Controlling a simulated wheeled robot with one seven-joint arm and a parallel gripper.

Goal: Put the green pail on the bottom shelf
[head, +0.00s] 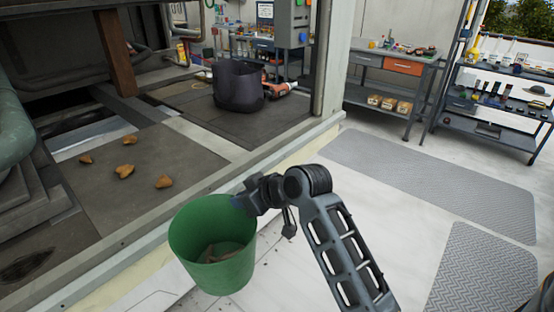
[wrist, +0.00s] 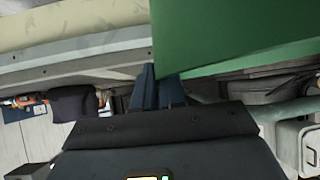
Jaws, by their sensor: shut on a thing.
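The green pail (head: 214,243) is in the lower middle of the head view, held up in front of the raised ledge. Some brown bits lie inside it. My gripper (head: 243,203) is shut on the pail's rim at its upper right side. In the wrist view the green pail (wrist: 235,38) fills the upper right, and my gripper (wrist: 157,85) meets its edge; the contact itself is partly hidden. A dark shelf rack (head: 492,105) stands at the far right with several small items on its shelves. Its bottom shelf (head: 490,135) shows partly and looks mostly bare.
A dark bucket (head: 238,86) and an orange tool (head: 277,89) sit on the raised floor. A workbench (head: 395,75) with an orange drawer stands at the back. Grey mats (head: 430,180) cover part of the open floor. A post (head: 329,60) stands at the ledge.

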